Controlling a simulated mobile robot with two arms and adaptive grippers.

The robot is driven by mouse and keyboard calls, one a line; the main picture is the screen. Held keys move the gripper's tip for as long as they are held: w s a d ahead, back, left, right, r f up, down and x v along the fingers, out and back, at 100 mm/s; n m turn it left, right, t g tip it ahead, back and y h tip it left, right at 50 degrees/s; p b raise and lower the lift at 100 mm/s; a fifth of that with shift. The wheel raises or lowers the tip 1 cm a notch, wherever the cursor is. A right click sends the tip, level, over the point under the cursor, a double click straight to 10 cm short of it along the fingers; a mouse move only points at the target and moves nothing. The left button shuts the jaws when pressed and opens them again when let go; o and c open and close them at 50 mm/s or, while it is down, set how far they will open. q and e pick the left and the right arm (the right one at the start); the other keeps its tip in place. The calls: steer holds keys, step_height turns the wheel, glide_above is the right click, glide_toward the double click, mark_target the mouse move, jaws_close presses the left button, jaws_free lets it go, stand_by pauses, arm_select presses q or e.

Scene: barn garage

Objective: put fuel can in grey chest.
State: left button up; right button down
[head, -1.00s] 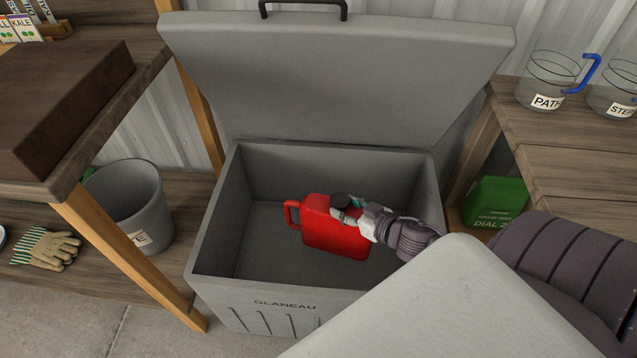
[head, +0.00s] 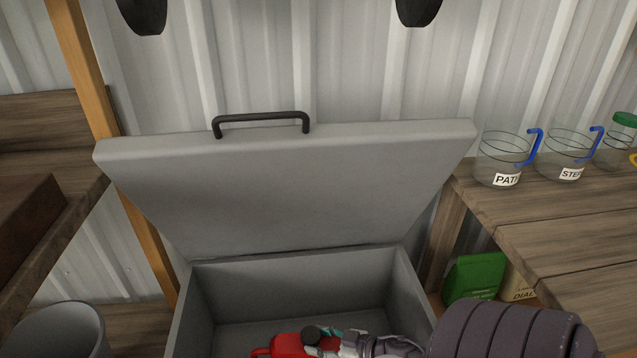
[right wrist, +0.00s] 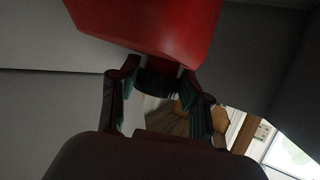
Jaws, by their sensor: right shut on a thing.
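The red fuel can (head: 288,343) is inside the open grey chest (head: 190,315), low in the head view and partly cut off by the bottom edge. My right gripper (head: 322,337) is shut on the can at its black cap. In the right wrist view the red can (right wrist: 150,25) fills the top, with the cap between the fingers of my right gripper (right wrist: 158,90). Whether the can touches the chest floor cannot be told. The chest lid (head: 290,190) stands raised against the wall. My left gripper is not in view.
A wooden bench (head: 560,225) on the right carries labelled clear jugs (head: 500,160). A green container (head: 472,278) sits beneath it. A grey bucket (head: 62,330) and wooden shelving stand left. The black handle (head: 262,118) tops the lid.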

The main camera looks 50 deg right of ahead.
steer(key=shift+f, duration=0.65)
arm_select(q)
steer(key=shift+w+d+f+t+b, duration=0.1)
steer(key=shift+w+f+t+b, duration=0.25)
steer(key=shift+b, duration=0.65)
arm_select(e)
step_height(320, 180, down, 3)
steer(key=shift+f, duration=0.1)
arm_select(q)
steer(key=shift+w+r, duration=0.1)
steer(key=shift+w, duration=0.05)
arm_select(e)
steer(key=shift+f, duration=0.1)
steer(key=c, duration=0.5)
jaws_free()
